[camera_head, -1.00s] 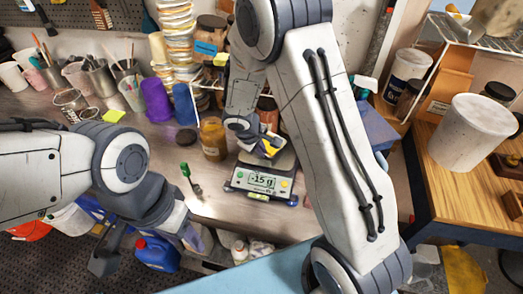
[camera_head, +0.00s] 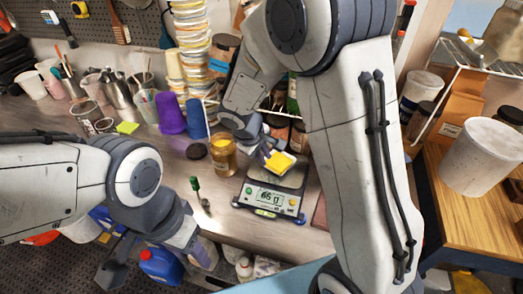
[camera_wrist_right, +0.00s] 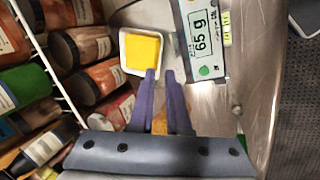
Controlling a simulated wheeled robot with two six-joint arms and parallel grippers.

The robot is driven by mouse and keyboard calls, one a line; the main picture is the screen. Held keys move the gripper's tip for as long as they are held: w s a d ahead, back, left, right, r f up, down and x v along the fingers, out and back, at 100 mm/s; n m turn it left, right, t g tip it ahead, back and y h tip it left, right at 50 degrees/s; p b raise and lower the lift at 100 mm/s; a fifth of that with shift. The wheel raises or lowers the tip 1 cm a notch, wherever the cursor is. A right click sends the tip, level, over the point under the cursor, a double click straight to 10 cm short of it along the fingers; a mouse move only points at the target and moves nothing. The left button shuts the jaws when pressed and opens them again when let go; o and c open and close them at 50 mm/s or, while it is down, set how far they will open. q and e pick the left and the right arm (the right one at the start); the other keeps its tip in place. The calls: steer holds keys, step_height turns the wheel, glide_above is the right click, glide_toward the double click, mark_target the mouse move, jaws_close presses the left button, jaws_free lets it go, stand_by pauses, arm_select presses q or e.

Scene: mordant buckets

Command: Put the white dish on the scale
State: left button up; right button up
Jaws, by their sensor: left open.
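The white dish (camera_wrist_right: 124,59), square with a yellow filling, is at the scale's metal pan in the right wrist view. In the head view the yellow filling (camera_head: 280,162) shows above the pan. The scale (camera_head: 268,199) reads 65 g; its display also shows in the right wrist view (camera_wrist_right: 202,32). My right gripper (camera_wrist_right: 160,74) is at the dish's rim, one finger over the filling and the other just outside. A narrow gap shows between the fingers; I cannot tell whether they pinch the rim. My left gripper (camera_head: 158,258) is open and empty at the bench's front edge.
An amber jar (camera_head: 222,155) stands left of the scale, with purple (camera_head: 171,114) and blue (camera_head: 196,118) cups behind it. A wire rack with several jars (camera_wrist_right: 85,48) is close to my right gripper. A green-topped tool (camera_head: 196,186) is left of the scale.

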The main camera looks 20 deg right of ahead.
steer(key=s+a+r+g+y, duration=0.1)
steer(key=s+a+r, duration=0.1)
steer(key=s, duration=0.6)
steer(key=s+a+r+y, duration=0.2)
steer(key=s+a, duration=0.3)
steer(key=s, duration=0.4)
steer(key=s+a+r+g+y, duration=0.1)
steer(key=s+a+r, duration=0.3)
steer(key=s, duration=0.4)
steer(key=shift+s+a+n+g+y, duration=0.2)
steer(key=shift+a+n+g+y, duration=0.1)
steer(key=shift+y, duration=0.1)
steer(key=shift+f+b, duration=0.45)
steer(key=shift+b, duration=0.1)
